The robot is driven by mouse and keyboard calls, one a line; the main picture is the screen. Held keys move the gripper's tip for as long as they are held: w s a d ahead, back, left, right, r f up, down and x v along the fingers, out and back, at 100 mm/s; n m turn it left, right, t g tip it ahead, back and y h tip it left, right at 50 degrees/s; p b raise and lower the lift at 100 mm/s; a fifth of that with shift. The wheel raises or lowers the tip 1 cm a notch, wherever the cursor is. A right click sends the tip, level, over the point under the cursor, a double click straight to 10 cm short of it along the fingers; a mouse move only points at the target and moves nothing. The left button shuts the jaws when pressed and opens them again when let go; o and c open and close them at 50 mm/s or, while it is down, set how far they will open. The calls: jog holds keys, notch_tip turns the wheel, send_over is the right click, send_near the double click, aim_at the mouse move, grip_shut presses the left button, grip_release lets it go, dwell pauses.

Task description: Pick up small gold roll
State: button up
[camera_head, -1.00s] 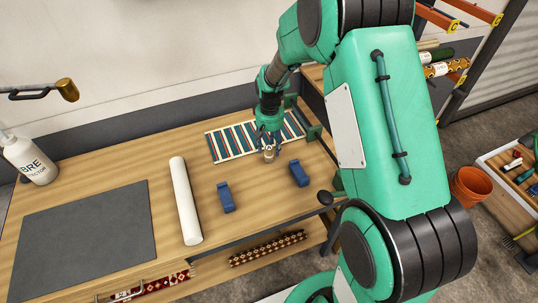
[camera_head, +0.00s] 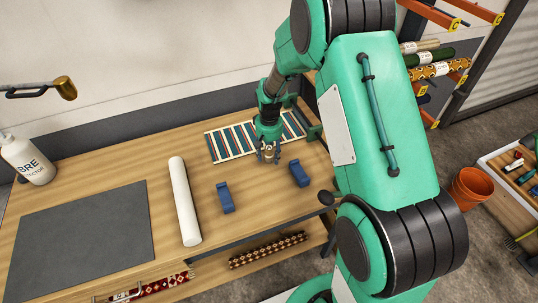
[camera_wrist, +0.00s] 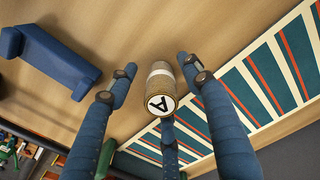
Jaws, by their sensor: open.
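The small gold roll (camera_wrist: 155,110) is a short tan cylinder with a pale band and a round white end marked "A". In the wrist view it lies between the fingers of my gripper (camera_wrist: 160,85), with clear gaps at the left and right fingers. In the head view the roll (camera_head: 268,156) is small and partly hidden by my gripper (camera_head: 268,150), which is open around it just in front of the striped rug. Whether any finger touches the roll is unclear.
The striped rug (camera_head: 233,143) lies behind the roll on the wooden bench (camera_head: 140,150). Two blue blocks (camera_head: 226,198) (camera_head: 299,174) stand in front. A long white roll (camera_head: 185,200) and a dark mat (camera_head: 80,240) lie left. Bare bench surrounds the blocks.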

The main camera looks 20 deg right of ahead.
aim_at(269, 147)
dwell(0.3)
jog(key=c, duration=1.2)
jog(key=shift+r, duration=0.8)
notch_tip(269, 147, up, 2)
jog(key=shift+r+p, duration=0.15)
jog(key=shift+p, duration=0.4)
jog(key=shift+c, duration=0.3)
jog(key=s, duration=0.5)
jog(key=s+a+p, duration=0.1)
jog(key=s, duration=0.4)
jog(key=s+r+p, duration=0.1)
jog(key=s, duration=0.5)
jog(key=shift+a, duration=0.35)
